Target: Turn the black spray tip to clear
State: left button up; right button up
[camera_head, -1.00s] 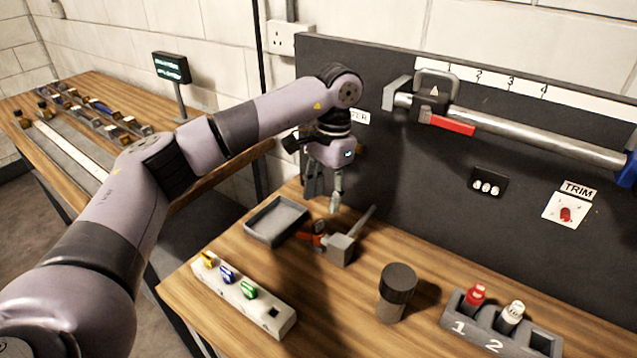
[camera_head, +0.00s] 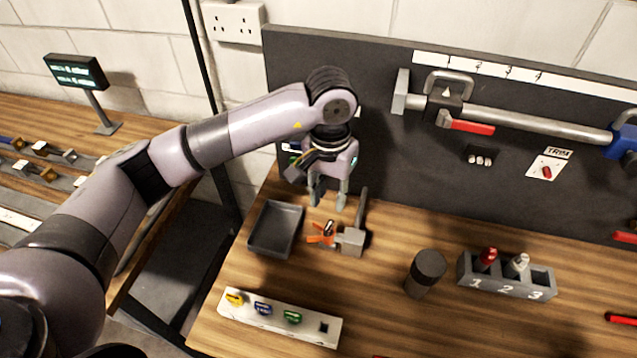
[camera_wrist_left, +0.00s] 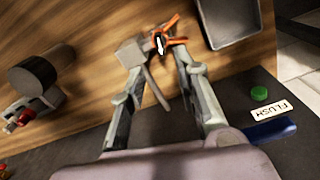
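The black spray tip (camera_head: 329,227) is small and sits in an orange guard (camera_head: 317,240) on a grey block (camera_head: 351,241) on the bench. The orange guard also shows at the top of the left wrist view (camera_wrist_left: 172,27), with a dark and whitish piece in it, probably the tip. My left gripper (camera_head: 329,203) points down above and behind the guard. Its fingers are apart with nothing between them; they also show apart in the left wrist view (camera_wrist_left: 158,65), on either side of the block's handle. Which way the tip is turned is too small to tell. My right gripper is out of view.
A grey tray (camera_head: 252,238) lies left of the guard. A white rack (camera_head: 262,323) with coloured tips is in front. A dark cylinder (camera_head: 424,274) and a numbered holder (camera_head: 508,280) with red and white bottles stand right. A dark panel (camera_head: 400,150) rises behind.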

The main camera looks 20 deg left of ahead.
aim_at(329, 225)
pick_arm(q)
jog(key=shift+d+f, duration=0.25)
jog(key=shift+f, duration=0.1)
jog(key=shift+d+f, duration=0.1)
jog(key=shift+f, duration=0.2)
jog(key=f, duration=0.1)
jog(key=f+b, duration=0.1)
jog(key=f, duration=0.3)
jog(key=shift+a+f+b, duration=0.1)
jog(key=shift+a+b, duration=0.2)
notch_tip(329, 225, down, 2)
jog(key=b, duration=0.3)
jog(key=shift+f, duration=0.2)
jog(key=shift+f+b, duration=0.45)
jog(key=shift+b, duration=0.15)
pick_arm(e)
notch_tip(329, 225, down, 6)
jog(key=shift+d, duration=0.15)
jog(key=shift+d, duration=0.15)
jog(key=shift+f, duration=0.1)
